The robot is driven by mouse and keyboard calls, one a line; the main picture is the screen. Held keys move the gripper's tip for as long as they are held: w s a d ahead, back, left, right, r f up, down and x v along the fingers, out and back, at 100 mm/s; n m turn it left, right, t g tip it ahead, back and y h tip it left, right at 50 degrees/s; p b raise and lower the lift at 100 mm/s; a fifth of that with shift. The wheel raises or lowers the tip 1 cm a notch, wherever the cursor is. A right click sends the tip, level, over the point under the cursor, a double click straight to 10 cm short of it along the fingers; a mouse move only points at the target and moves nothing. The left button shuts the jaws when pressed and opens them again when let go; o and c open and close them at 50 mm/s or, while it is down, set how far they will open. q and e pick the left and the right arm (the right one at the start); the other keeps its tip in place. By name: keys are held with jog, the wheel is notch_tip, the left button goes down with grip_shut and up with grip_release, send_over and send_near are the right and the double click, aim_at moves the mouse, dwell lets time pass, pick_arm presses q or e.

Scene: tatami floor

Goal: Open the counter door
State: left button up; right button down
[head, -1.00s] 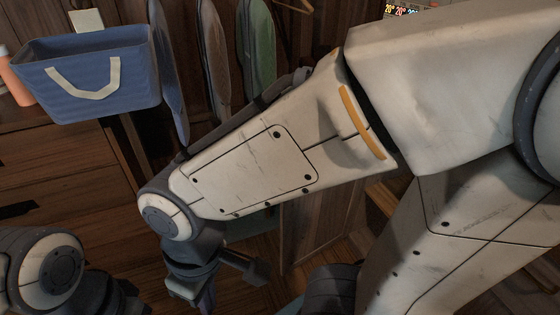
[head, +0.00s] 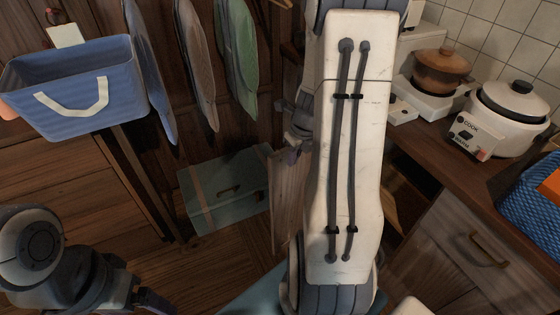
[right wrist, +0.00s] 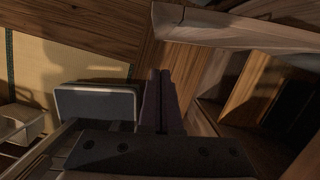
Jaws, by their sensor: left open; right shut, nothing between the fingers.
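The counter door (head: 289,200) is a brown wooden panel left of my right arm in the head view. It stands swung out from the counter, partly hidden by that arm. Dark gaps of the counter's inside show right of the arm. In the right wrist view, a shelved opening (right wrist: 255,95) shows at the right, below a long wooden edge. My right gripper (right wrist: 160,75) is shut and empty beside this opening; I cannot tell whether it touches the door. My left gripper (head: 150,299) is open at the lower left, partly cut off, away from the door.
The wooden counter holds a rice cooker (head: 512,110) and a brown pot (head: 441,68), with a handled drawer (head: 475,245) below. A green case (head: 222,190) lies on the floor beyond the door. A blue basket (head: 75,95) stands on a cabinet at the left.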

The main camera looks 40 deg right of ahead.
aim_at(280, 168)
jog(key=w+f+b, duration=0.1)
jog(key=f, duration=0.2)
jog(key=w+f+b, duration=0.1)
jog(key=w+f, duration=0.1)
jog(key=f, duration=0.1)
jog(key=w+f+b, duration=0.2)
jog(key=f, duration=0.1)
jog(key=shift+d+f, duration=0.25)
jog(key=shift+d, duration=0.05)
jog(key=shift+w, duration=0.65)
